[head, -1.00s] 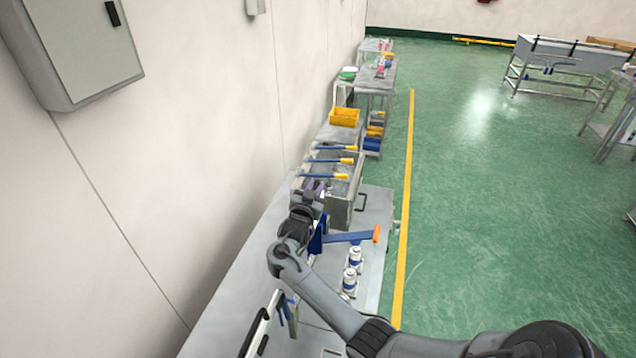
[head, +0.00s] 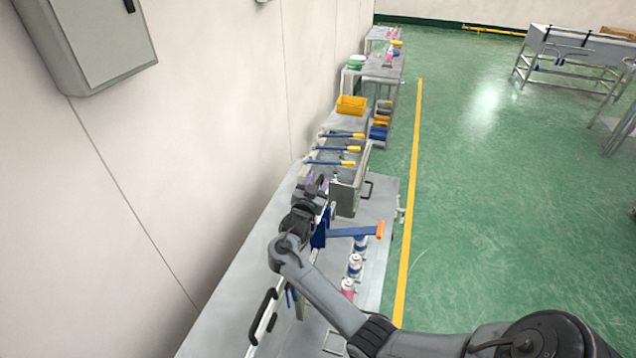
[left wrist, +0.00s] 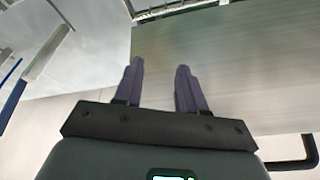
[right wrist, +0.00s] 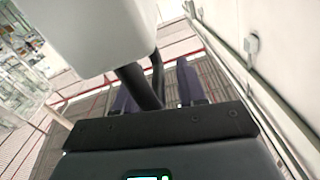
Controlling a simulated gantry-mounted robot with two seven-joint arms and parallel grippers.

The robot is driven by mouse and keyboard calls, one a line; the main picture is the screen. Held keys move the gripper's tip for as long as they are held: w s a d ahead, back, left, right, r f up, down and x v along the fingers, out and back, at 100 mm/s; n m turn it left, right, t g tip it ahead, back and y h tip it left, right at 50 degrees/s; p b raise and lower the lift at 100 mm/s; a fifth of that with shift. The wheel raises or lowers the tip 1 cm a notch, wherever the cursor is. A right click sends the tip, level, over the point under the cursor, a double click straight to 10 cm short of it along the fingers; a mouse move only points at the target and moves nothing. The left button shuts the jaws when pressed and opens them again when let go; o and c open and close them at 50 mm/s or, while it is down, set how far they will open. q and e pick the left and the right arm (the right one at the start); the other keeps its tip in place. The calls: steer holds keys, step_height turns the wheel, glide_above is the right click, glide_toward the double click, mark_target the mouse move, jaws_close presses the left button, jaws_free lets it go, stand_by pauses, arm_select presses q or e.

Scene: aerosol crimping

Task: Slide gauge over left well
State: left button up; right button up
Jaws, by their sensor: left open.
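No gauge or left well can be told apart with certainty.
White-and-blue cans (head: 355,265) and a pinkish one (head: 347,288) stand along the bench (head: 232,318). Several blue levers with yellow grips (head: 325,149) and a yellow bin (head: 351,105) lie beyond. A black handle (left wrist: 300,158) is beside my left gripper.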

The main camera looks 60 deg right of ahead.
steer(key=shift+r, duration=0.5)
steer(key=r, duration=0.1)
steer(key=r+b, duration=0.1)
steer(key=r, duration=0.1)
steer(key=shift+s+d+r, duration=0.1)
steer(key=shift+s+r, duration=0.15)
steer(key=shift+s, duration=0.15)
steer(key=s+d+r+b, duration=0.2)
steer(key=s+r, duration=0.4)
steer(key=s, duration=0.4)
steer(key=shift+s+d+r, duration=0.15)
steer(key=shift+s+r, duration=0.1)
steer(key=shift+s, duration=0.1)
